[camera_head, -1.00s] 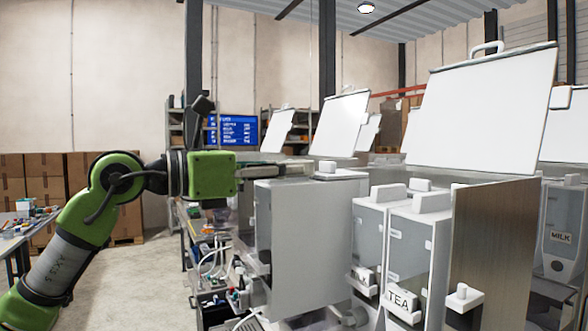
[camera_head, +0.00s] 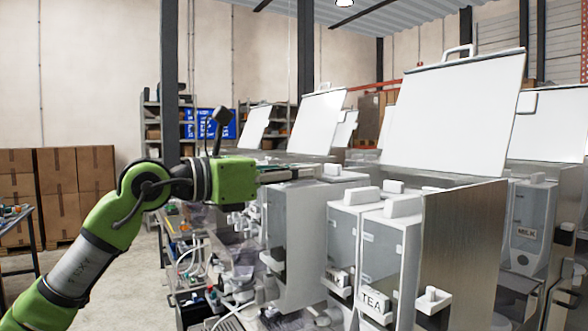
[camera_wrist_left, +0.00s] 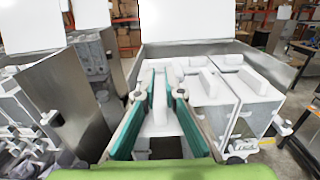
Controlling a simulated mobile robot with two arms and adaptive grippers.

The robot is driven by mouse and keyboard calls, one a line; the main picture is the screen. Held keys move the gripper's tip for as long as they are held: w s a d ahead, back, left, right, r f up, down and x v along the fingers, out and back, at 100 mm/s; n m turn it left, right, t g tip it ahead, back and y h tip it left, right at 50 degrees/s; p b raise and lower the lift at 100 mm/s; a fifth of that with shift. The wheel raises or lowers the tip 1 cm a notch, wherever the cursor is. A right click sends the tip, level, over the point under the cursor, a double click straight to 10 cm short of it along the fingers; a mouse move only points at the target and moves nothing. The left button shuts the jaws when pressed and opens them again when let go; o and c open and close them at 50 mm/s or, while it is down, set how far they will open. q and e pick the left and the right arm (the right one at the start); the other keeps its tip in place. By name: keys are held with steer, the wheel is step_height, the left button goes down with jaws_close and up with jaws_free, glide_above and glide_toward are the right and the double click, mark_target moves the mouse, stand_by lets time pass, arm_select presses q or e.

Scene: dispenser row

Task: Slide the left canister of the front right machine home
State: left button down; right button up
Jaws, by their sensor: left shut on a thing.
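The front right machine (camera_head: 463,250) has its white lid up. Its left canister (camera_head: 298,235) is a tall pale grey box with a white top and a spout. It stands upright beside the neighbouring canisters and sticks out past their fronts. My left gripper (camera_head: 308,173) is at the top of this canister. In the left wrist view its green fingers (camera_wrist_left: 157,90) are closed on the canister's white raised handle (camera_wrist_left: 159,108). The fingertips partly hide the handle. My right gripper is not in view.
Two neighbouring canisters, the middle one (camera_head: 347,238) and the one marked TEA (camera_head: 385,255), stand to the right, close by. A steel side panel (camera_head: 465,235) bounds the machine. A MILK dispenser (camera_head: 528,220) stands farther right. Open floor lies at left.

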mark_target(316, 181)
arm_select(q)
steer(key=shift+w+d, duration=0.35)
steer(key=shift+d, duration=0.2)
steer(key=shift+w+d+f, duration=0.15)
steer(key=shift+d+f, duration=0.1)
steer(key=shift+f, duration=0.15)
steer(key=shift+w+d+f, duration=0.3)
steer(key=shift+d, duration=0.05)
steer(key=shift+b, duration=0.3)
